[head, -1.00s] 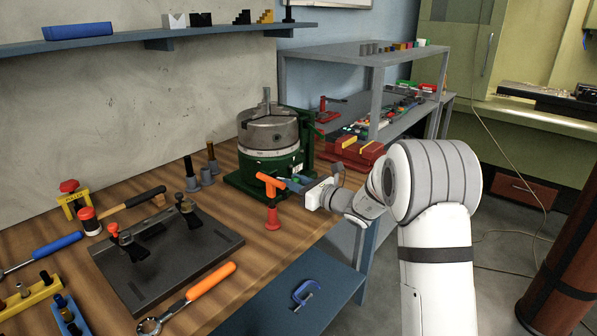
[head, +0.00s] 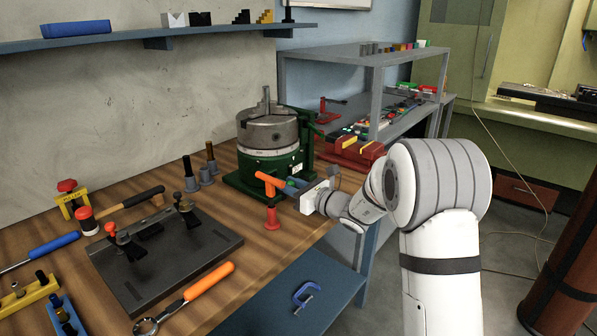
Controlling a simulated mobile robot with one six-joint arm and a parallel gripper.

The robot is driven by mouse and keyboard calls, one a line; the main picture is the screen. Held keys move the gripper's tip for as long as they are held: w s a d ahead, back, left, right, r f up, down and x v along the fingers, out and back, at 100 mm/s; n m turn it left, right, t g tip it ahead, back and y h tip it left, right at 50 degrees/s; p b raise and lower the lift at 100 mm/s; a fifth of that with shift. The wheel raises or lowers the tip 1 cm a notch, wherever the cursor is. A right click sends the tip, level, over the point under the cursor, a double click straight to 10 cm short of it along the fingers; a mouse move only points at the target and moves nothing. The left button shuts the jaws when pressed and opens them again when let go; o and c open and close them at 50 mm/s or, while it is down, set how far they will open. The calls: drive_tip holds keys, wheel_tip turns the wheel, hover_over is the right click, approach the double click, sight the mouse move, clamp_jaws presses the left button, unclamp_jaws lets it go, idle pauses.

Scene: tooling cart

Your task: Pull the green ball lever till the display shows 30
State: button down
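A green rotary table with a grey three-jaw chuck (head: 268,130) on top stands at the back right of the wooden bench. A small pale plate, possibly the display, is on its green base (head: 297,168); no number is readable. My gripper (head: 291,186) is low in front of the base, pointing left, just right of an orange-handled tool. A small green spot (head: 291,181), possibly the lever's ball, shows at my fingertips. I cannot tell whether the fingers are around it or touching it. The rest of the lever is hidden or too small to make out.
A black fixture plate (head: 165,265) lies front left. A red vise (head: 345,150) is behind my wrist. The bench edge runs just below my gripper.

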drive_tip(key=shift+s+a, duration=0.2)
drive_tip(key=shift+a, duration=0.05)
drive_tip(key=shift+s+a+f, duration=0.1)
drive_tip(key=shift+s+a+b, duration=0.35)
drive_tip(key=shift+a+b, duration=0.05)
drive_tip(key=shift+a, duration=0.1)
drive_tip(key=shift+d, duration=0.1)
drive_tip(key=c, duration=1.1)
unclamp_jaws()
drive_tip(key=shift+w, duration=0.1)
drive_tip(key=shift+d, duration=0.1)
